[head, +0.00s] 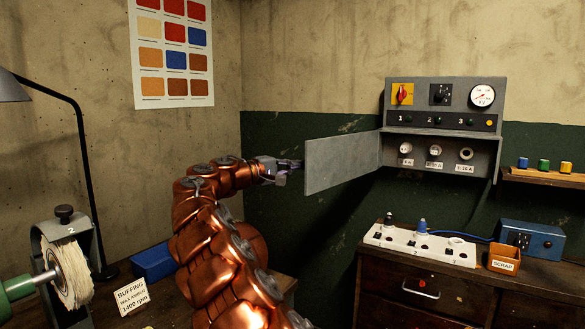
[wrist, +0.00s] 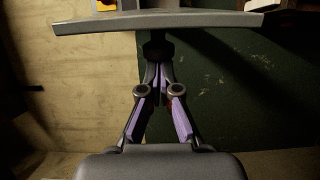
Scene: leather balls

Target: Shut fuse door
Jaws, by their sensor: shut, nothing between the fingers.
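The fuse door (head: 342,164) is a flat grey panel standing wide open, hinged on the left side of the grey fuse box (head: 489,157) on the back wall. The open lower bay of the box shows several round fuses (head: 435,150) with white labels. My gripper (head: 299,164) is shut and empty, with its tips close to the door's free left edge in the head view. In the wrist view my gripper (wrist: 158,62) points at a grey edge (wrist: 160,20), which looks like the door's. I cannot tell whether the tips touch it.
A shelf (head: 550,178) with spools is at right. A buffing machine (head: 70,270) and lamp (head: 85,170) are at left.

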